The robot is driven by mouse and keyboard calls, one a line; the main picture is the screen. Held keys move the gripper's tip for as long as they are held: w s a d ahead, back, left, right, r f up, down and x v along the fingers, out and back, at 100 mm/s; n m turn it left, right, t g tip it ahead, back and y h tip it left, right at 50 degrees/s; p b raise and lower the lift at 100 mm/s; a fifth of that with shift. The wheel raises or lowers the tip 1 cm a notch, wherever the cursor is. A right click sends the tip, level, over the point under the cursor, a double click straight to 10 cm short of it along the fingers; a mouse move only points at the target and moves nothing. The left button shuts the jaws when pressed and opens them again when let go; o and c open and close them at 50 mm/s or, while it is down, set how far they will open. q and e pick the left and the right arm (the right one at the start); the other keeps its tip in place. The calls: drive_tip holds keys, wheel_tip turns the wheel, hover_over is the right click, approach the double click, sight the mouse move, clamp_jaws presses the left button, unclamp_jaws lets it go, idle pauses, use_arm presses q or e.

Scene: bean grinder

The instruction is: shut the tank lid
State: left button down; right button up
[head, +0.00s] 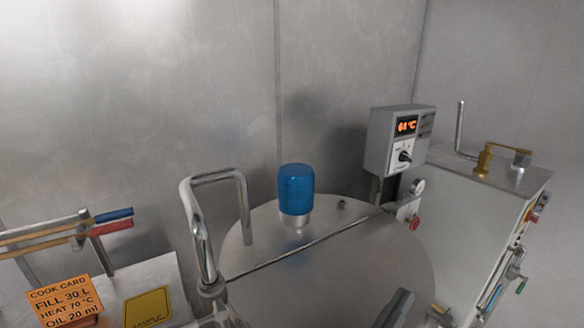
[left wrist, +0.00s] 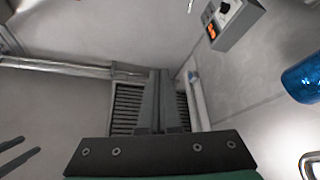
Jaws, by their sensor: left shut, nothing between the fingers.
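The tank's round steel top shows in the head view, with a straight seam across it. The tank lid (head: 335,275) is the front part; it looks about level with the back part, but its front edge is out of frame. A bent steel tube handle (head: 215,180) rises at the left of the top. My left gripper (head: 398,306) shows as a dark grey tip over the lid's right front; I cannot tell whether it touches. In the left wrist view its fingers (left wrist: 160,100) are together with nothing between them. My right gripper is not in view.
A blue beacon (head: 296,190) stands on the tank's back part. A control box (head: 397,140) with an orange display is behind right. A steel cabinet (head: 490,190) with valves stands right. An orange cook card (head: 60,298) and coloured-handled rods (head: 110,222) are left.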

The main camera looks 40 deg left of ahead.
use_arm(q)
wheel_tip(320, 180, down, 9)
drive_tip(key=s+d+m+h, duration=0.1)
drive_tip(key=d+m+h, duration=0.1)
drive_tip(key=m, duration=0.3)
drive_tip(key=shift+r+h, duration=0.2)
drive_tip(key=shift+h, duration=0.4)
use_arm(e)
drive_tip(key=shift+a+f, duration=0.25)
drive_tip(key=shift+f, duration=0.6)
use_arm(q)
wheel_tip(320, 180, up, 5)
drive_tip(key=p, duration=0.5)
drive_tip(key=f+v, duration=0.1)
drive_tip(key=v, duration=0.8)
drive_tip(key=shift+a, duration=0.35)
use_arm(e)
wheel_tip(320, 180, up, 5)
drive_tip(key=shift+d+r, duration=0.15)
use_arm(q)
drive_tip(key=shift+f, duration=0.1)
